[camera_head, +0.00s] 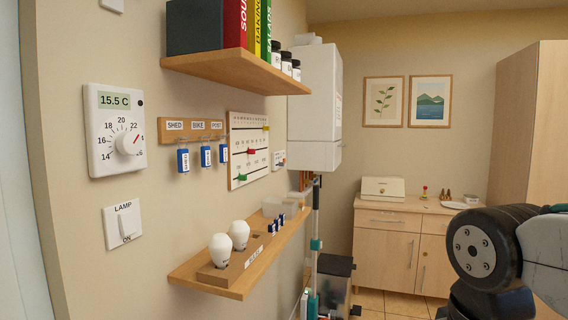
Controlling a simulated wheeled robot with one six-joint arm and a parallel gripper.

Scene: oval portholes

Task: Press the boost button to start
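A white thermostat (115,135) hangs on the left wall. Its display (121,100) reads 15.5 C. Below is a white dial (129,144) with a red pointer, on a scale from 14 to about 26. A small dark round spot (140,102) sits at the thermostat's upper right; I cannot tell whether it is a button. No label reading boost can be made out in this view. My arm shows at the right edge, far from the thermostat, and my gripper is out of the picture.
A LAMP switch (124,221) is below the thermostat. A key rack (193,131), a peg calendar (249,149) and a white boiler (318,104) follow along the wall. An upper shelf (236,70) and a lower shelf (205,279) with bulbs stick out. A cabinet (387,260) stands behind.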

